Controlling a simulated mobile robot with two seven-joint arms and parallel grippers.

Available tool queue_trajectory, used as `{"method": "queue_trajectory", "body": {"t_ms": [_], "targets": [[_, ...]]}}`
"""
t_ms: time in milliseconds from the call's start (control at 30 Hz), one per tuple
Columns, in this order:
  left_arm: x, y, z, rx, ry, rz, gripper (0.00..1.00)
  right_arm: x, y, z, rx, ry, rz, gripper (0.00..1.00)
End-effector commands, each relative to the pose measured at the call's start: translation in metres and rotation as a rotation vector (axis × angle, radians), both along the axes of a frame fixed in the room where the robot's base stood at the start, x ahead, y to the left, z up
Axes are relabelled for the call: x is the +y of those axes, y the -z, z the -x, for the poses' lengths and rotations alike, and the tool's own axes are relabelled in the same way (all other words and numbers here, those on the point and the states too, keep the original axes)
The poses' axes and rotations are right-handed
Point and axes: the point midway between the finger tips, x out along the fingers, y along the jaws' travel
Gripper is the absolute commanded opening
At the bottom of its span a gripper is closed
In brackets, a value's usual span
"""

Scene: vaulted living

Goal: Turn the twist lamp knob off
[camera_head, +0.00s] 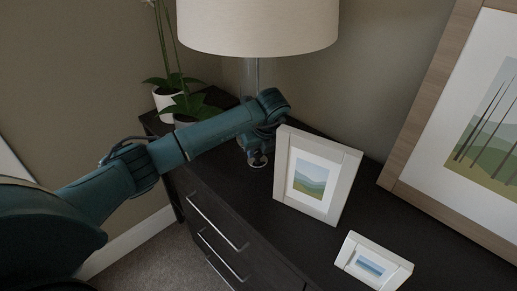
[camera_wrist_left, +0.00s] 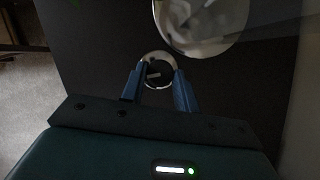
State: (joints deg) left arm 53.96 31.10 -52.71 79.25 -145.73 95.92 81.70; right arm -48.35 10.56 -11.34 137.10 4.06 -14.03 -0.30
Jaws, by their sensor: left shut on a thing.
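The lamp stands on the dark dresser, with a wide beige shade (camera_head: 258,27) and a clear glass body (camera_head: 249,76). The shade shows no bright glow. My left arm reaches across to the lamp's foot, and the left gripper (camera_head: 258,150) points down there, partly hidden by its wrist. In the left wrist view, the two blue fingers of the left gripper (camera_wrist_left: 159,75) close on the round knob (camera_wrist_left: 156,57), one on each side. The knob has a shiny rim and a dark middle with a small light bar. The glassy lamp body (camera_wrist_left: 203,18) is just beyond it. My right gripper is not in view.
A white picture frame (camera_head: 313,176) stands close to the right of my left wrist. A smaller frame (camera_head: 373,262) is nearer, and a large wooden frame (camera_head: 422,117) leans at the right. Potted plants (camera_head: 170,99) stand behind my arm. The dresser top (camera_head: 262,215) is bare at its front.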

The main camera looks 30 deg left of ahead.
Motion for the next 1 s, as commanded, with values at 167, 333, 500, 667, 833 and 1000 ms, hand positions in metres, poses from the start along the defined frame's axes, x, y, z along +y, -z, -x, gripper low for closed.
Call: {"method": "queue_trajectory", "body": {"t_ms": [167,333,500,667,833,1000], "targets": [[0.000,0.000,0.000,-0.001,-0.002,0.000,0.08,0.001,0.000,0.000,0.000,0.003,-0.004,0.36],[0.000,0.000,0.000,-0.001,-0.001,0.001,0.37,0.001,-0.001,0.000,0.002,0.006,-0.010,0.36],[0.000,0.000,0.000,-0.001,-0.001,0.001,0.51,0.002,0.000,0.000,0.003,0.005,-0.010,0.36],[0.000,0.000,0.000,-0.001,0.000,0.001,0.51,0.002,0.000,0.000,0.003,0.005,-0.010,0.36],[-0.002,-0.007,0.001,-0.002,0.001,0.000,0.51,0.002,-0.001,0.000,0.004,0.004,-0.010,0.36],[-0.010,-0.032,0.007,-0.004,0.003,0.002,0.51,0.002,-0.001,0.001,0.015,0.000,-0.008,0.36]]}}
